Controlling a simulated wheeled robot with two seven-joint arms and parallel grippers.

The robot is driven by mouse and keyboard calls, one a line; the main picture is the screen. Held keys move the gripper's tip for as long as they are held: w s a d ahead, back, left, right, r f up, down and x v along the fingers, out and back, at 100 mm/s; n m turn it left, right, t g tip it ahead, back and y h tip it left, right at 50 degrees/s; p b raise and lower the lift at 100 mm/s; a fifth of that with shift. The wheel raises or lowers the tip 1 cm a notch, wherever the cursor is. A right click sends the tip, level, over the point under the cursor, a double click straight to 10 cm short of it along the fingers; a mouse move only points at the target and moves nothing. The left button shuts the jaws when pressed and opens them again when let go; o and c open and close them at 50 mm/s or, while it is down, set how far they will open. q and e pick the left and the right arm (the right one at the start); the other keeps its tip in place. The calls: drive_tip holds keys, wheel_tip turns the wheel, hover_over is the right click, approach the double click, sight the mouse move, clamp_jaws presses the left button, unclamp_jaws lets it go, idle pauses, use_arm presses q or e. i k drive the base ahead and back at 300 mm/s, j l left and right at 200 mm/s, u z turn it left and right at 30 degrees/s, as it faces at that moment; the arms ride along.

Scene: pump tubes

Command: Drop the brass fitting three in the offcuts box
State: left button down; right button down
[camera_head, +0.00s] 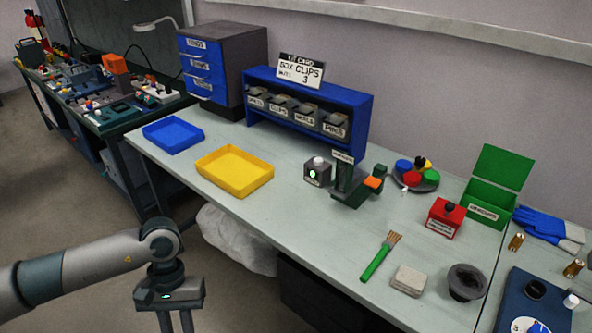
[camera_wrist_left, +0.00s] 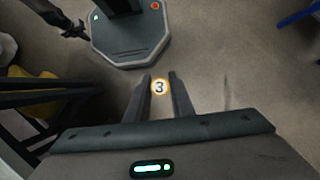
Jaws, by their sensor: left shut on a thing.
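My left gripper (camera_head: 176,325) hangs in front of the bench, low at the bottom left of the head view. In the left wrist view, the gripper (camera_wrist_left: 159,90) is shut on a small round brass fitting marked 3 (camera_wrist_left: 159,87), held between the fingertips over the floor. The fitting does not show in the head view. The offcuts box seems to be the green box (camera_head: 484,213) with its lid raised, at the back right of the bench; its label is too small to read surely. My right gripper is not in view.
A red box (camera_head: 445,218), a dark cup (camera_head: 467,282) and a green brush (camera_head: 378,258) lie before the green box. A yellow tray (camera_head: 235,184) is nearer my left gripper.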

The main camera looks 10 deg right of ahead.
sight(469, 216)
drive_tip(key=i+j, duration=0.2)
drive_tip(key=j, duration=0.15)
drive_tip(key=i+j, duration=0.15)
drive_tip(key=j, duration=0.15)
drive_tip(key=i+j, duration=0.2)
drive_tip(key=j, duration=0.15)
drive_tip(key=z, duration=2.65)
